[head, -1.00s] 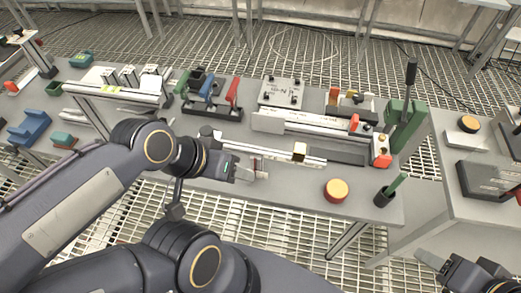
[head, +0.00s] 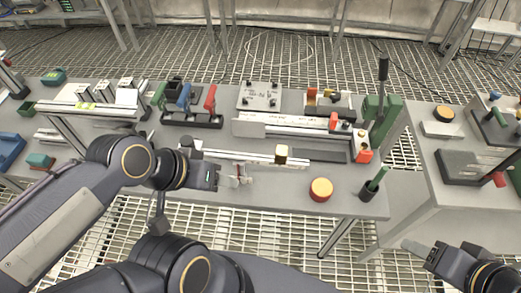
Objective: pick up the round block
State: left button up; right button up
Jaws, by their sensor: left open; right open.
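The round block (head: 321,190), red-orange with a yellow top, sits upright near the front edge of the grey table (head: 262,196). My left gripper (head: 243,176) is open over the table to the left of the block, clearly apart from it, with nothing visible between its fingers. My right gripper (head: 412,247) is open and empty at the lower right, over the grating floor and away from the block. Nothing covers the block in the head view.
A dark cup with a green rod (head: 372,188) stands right of the block. A side table (head: 432,165) is at right. Bare tabletop lies between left gripper and block.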

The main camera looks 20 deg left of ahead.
aim_at(187, 141)
jog(key=u, duration=1.55)
jog(key=i+j+z, duration=0.25)
jog(key=j+z, duration=0.3)
jog(key=j, duration=0.15)
jog(key=i+j+z, duration=0.25)
jog(key=j, duration=0.2)
jog(key=j+z, duration=0.3)
jog(key=j, duration=0.1)
